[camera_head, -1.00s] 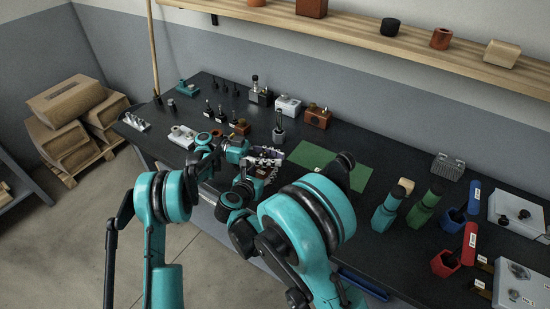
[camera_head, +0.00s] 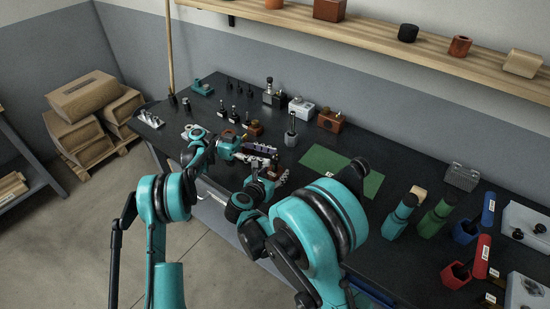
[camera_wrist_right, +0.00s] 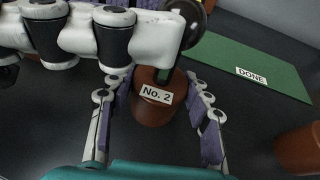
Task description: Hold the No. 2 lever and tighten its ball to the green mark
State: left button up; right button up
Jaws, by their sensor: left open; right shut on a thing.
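The No. 2 lever shows in the right wrist view as a red-brown rounded body (camera_wrist_right: 152,108) with a white "No. 2" label. My right gripper (camera_wrist_right: 155,125) is shut on it, one purple-padded finger on each side. A dark round ball (camera_wrist_right: 191,22) shows above it, partly hidden by the pale links of my left gripper (camera_wrist_right: 120,35). In the head view my left gripper (camera_head: 262,152) is open, close above my right gripper (camera_head: 275,179). I cannot tell whether the left gripper touches the ball.
A green mat (camera_head: 340,168) marked DONE (camera_wrist_right: 252,76) lies bare to the right. Several small levers and blocks stand behind on the dark bench (camera_head: 385,150), including a metal post (camera_head: 291,130).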

pick_arm(q)
jog(key=shift+a, duration=0.1)
jog(key=s+a+n+t, duration=0.2)
jog(key=a+n+t, duration=0.2)
jog(key=t, duration=0.2)
jog(key=shift+t+h, duration=0.4)
jog(key=d, duration=0.7)
jog(key=w+d, duration=0.1)
jog(key=d, duration=0.3)
jog(key=shift+d, duration=0.1)
grip_shut()
